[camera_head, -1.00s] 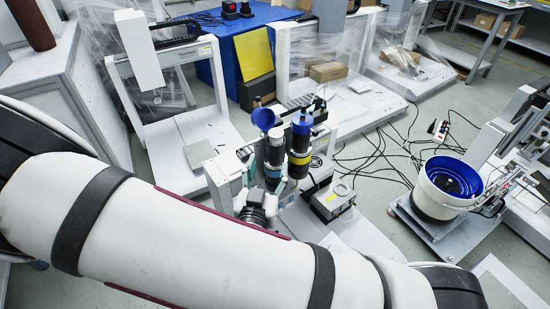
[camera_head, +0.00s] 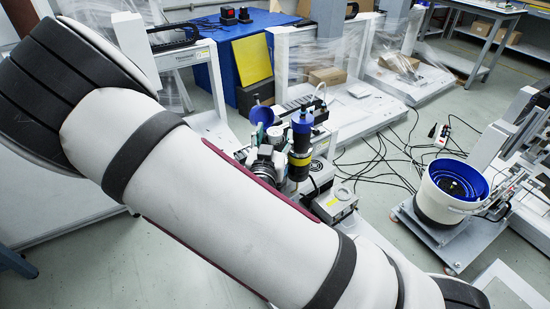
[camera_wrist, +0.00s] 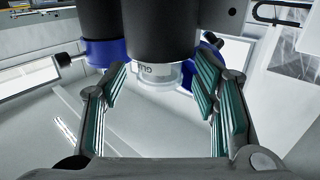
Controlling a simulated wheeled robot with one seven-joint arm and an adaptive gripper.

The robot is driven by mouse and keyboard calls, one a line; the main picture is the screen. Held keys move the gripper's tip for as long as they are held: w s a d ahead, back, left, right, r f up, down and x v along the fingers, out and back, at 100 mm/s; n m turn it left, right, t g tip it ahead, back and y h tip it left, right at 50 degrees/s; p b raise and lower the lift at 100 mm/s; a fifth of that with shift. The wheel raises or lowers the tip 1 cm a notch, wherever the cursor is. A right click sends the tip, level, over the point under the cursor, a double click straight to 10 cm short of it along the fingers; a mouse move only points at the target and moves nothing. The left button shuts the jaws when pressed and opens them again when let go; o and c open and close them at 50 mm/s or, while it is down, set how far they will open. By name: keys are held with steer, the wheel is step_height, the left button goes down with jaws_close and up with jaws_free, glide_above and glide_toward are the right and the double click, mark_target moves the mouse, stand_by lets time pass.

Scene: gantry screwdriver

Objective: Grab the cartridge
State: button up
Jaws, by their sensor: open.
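In the wrist view a dark cylinder (camera_wrist: 152,28) with a clear, lettered lower end hangs between the fingers of my gripper (camera_wrist: 160,82); I take it as the cartridge. The teal-padded fingers are spread to either side of its lower end, with no clear contact. Its top is out of frame. In the head view a dark cylinder with a blue top and yellow band (camera_head: 301,145) stands at the workstation. My gripper (camera_head: 262,138) is just left of it, partly hidden by machine parts. I cannot tell whether this is the same cylinder.
A blue funnel-like cup (camera_head: 262,115) is close behind my gripper. A grey box (camera_head: 335,204) sits right of the cylinder. A white bowl feeder with blue inside (camera_head: 450,185) stands at right. Cables (camera_head: 385,160) lie on the floor. Another blue-ringed dark part (camera_wrist: 104,42) is close left in the wrist view.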

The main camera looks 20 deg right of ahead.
steer(key=shift+x, duration=0.85)
steer(key=shift+c, duration=0.6)
jaws_close()
steer(key=shift+r, duration=0.15)
